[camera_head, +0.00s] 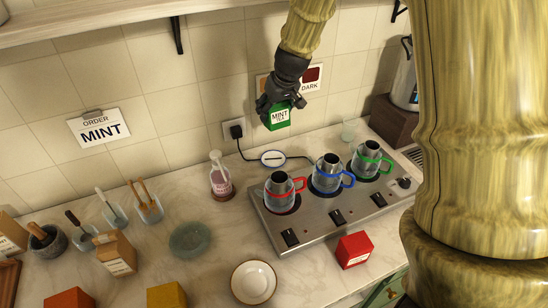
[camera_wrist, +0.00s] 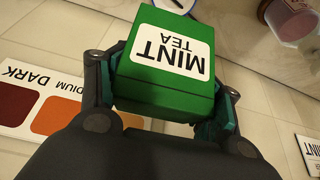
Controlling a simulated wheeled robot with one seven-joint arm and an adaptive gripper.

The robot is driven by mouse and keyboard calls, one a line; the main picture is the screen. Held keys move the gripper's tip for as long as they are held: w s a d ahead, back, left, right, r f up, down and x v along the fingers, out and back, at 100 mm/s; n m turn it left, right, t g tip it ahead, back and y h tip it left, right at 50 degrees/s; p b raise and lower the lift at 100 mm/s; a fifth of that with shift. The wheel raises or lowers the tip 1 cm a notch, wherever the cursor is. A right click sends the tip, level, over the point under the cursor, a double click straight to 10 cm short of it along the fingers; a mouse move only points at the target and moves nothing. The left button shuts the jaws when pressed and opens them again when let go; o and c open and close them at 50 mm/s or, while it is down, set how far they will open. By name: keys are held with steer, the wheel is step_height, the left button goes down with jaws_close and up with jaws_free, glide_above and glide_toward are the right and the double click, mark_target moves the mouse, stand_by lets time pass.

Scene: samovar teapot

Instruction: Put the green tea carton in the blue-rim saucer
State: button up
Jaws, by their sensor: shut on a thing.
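My gripper (camera_head: 281,104) is shut on the green tea carton (camera_head: 278,119), labelled MINT TEA. It holds the carton in the air near the tiled wall, above the back of the counter. In the wrist view the carton (camera_wrist: 168,62) sits between the two fingers. The small white blue-rim saucer (camera_head: 273,158) lies on the counter below the carton, behind the heater. A dark mark crosses its middle, and a black cord runs beside it.
The steel heater (camera_head: 337,214) carries red-, blue- and green-handled cups. A bottle (camera_head: 220,176) stands left of the saucer. A red carton (camera_head: 354,250), brown-rim plate (camera_head: 254,282) and teal dish (camera_head: 190,240) are nearer the front. A shelf (camera_head: 120,14) overhangs the upper left.

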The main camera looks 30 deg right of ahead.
mark_target(271, 159)
steer(key=shift+w+f+n+t+y+b, duration=0.25)
steer(key=shift+f+n+b, duration=0.3)
steer(key=shift+f+b, duration=0.3)
steer(key=shift+f+n+t+y+b, duration=0.15)
steer(key=shift+f+n+y+b, duration=0.2)
steer(key=shift+f+n+b, duration=0.35)
steer(key=shift+w+a+f+n+t+y+b, duration=0.1)
steer(key=shift+w+f+n+t+y+b, duration=0.15)
steer(key=shift+b, duration=0.35)
steer(key=shift+w+a+f+n+t+y+b, duration=0.15)
steer(key=shift+f+n+y+b, duration=0.15)
steer(key=shift+b, duration=0.3)
steer(key=shift+f+p, duration=0.65)
steer(key=shift+f, duration=4.35)
steer(key=shift+f, duration=0.1)
steer(key=shift+f, duration=0.3)
steer(key=shift+f+b, duration=0.25)
steer(key=shift+b, duration=0.2)
